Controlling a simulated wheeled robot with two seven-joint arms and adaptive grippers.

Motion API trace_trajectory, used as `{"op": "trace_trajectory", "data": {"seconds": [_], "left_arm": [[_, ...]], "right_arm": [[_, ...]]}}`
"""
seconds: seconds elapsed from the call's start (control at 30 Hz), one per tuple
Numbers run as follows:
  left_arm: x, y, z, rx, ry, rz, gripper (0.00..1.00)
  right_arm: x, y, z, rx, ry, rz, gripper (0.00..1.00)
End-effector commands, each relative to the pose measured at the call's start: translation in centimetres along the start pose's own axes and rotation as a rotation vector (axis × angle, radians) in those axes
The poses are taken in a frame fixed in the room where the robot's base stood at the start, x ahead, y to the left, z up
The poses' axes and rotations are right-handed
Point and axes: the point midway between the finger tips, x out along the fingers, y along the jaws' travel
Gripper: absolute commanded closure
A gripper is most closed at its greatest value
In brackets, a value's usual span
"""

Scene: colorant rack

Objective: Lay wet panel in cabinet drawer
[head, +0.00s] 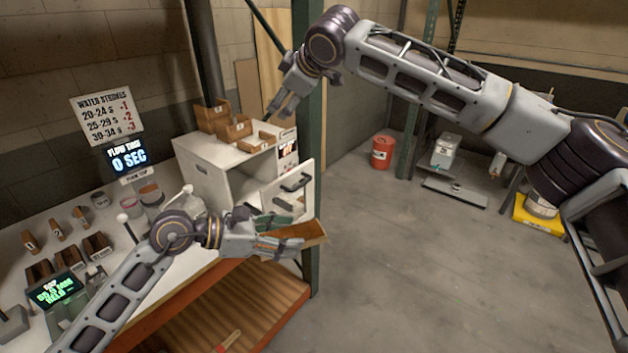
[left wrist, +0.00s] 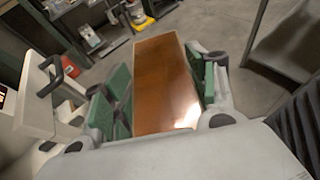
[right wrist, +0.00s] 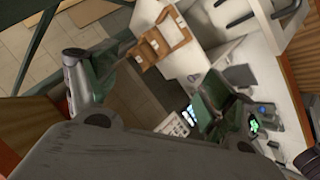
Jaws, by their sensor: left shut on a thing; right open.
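A glossy brown panel (head: 315,233) is in my left gripper (head: 285,246), beside the cabinet's front. In the left wrist view the panel (left wrist: 163,82) lies between the green finger pads and extends away from the camera, with a bright reflection near its close end. The white cabinet (head: 213,180) stands on the bench. White drawer fronts with black handles (head: 296,181) stick out on its right side, just behind the left gripper; how far each is open is unclear. One handle (left wrist: 52,75) shows left of the panel. My right gripper (head: 283,102) is open and empty above the cabinet top.
Small numbered wooden trays (head: 232,128) stand on the cabinet top, below the right gripper. Cups (head: 150,193), numbered wooden blocks (head: 57,229) and a display (head: 55,289) occupy the bench to the left. A green post (head: 314,130) rises beside the cabinet. Open floor lies to the right.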

Motion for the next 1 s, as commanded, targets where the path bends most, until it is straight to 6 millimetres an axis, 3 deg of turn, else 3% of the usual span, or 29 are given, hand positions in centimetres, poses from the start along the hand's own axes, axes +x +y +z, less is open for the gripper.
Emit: {"op": "trace_trajectory", "data": {"seconds": [0.2, 0.5, 0.7, 1.0], "left_arm": [[0.0, 0.0, 0.0, 0.0, -0.001, 0.0, 0.68], [0.0, 0.0, 0.0, 0.0, -0.001, 0.0, 0.68], [0.0, 0.0, 0.0, 0.0, -0.001, 0.0, 0.68], [0.0, 0.0, 0.0, 0.0, -0.001, 0.0, 0.68]], "right_arm": [[0.2, -7.5, 2.5, -0.068, -0.124, -0.208, 0.17], [-2.7, -15.1, 5.3, -0.181, -0.259, -0.483, 0.17], [-5.3, -18.1, 7.2, -0.264, -0.335, -0.649, 0.17], [-8.3, -19.4, 10.2, -0.403, -0.439, -0.815, 0.17]]}}
